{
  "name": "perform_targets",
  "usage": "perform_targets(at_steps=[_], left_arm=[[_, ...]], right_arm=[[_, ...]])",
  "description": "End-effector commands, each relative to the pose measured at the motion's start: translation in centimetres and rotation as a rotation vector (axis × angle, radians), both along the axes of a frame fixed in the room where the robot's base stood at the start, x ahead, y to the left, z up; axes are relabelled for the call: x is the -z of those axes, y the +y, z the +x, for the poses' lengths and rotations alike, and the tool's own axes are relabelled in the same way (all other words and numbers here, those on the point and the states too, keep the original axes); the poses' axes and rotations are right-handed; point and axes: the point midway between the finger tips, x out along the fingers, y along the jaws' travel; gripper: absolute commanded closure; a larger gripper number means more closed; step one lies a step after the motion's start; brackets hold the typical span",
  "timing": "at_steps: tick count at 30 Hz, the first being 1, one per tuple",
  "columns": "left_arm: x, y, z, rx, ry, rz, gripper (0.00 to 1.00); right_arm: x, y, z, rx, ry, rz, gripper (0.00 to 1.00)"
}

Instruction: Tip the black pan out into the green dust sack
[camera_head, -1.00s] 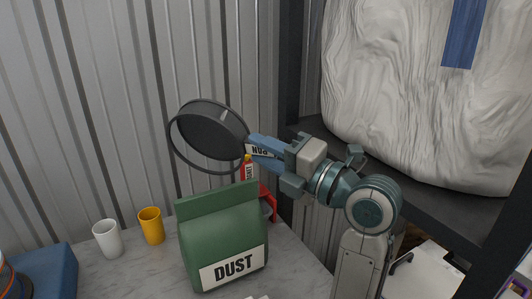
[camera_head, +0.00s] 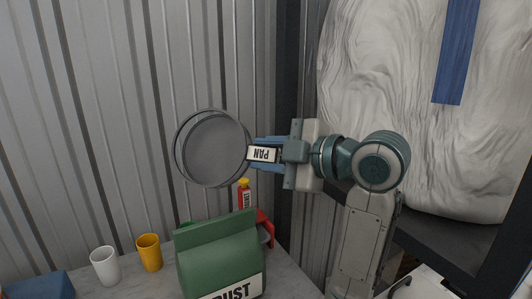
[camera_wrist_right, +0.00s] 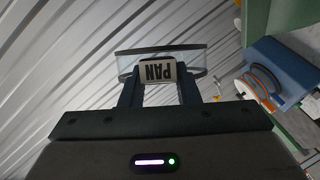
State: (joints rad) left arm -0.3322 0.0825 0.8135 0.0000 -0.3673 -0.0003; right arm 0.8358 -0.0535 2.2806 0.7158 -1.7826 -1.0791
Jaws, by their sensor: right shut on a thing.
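My right gripper (camera_head: 264,154) is shut on the labelled handle of the round black pan (camera_head: 213,148). The pan is held in the air, turned on edge with a broad round face toward the head camera, and its PAN label reads upside down. The label and part of the pan (camera_wrist_right: 160,52) also show between the fingers (camera_wrist_right: 158,90) in the right wrist view. The green dust sack (camera_head: 218,257) stands on the table below the pan, apart from it. I cannot tell what the pan holds. My left gripper is not in view.
A white cup (camera_head: 105,266) and an orange cup (camera_head: 149,252) stand left of the sack. A red bottle with a yellow cap (camera_head: 244,197) and a red object (camera_head: 264,226) are behind it. A large pale bulky bag (camera_head: 400,70) rests on a dark shelf at right.

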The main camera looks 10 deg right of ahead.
Motion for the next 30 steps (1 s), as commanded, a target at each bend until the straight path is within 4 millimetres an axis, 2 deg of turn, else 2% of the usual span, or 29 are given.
perform_targets(at_steps=[7, 9, 23, 30], left_arm=[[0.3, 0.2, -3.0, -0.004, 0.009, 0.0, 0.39], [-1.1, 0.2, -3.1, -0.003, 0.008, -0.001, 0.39], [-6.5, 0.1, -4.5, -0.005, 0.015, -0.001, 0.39], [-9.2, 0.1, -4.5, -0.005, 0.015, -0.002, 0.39]], right_arm=[[-0.4, -0.1, 0.2, 0.0, 0.064, 0.033, 1.0], [-1.0, -0.3, 0.4, 0.002, 0.12, 0.058, 1.0], [-1.7, -0.8, 1.6, 0.002, 0.495, 0.251, 1.0], [-2.0, -1.1, 2.2, 0.003, 0.69, 0.351, 1.0]])
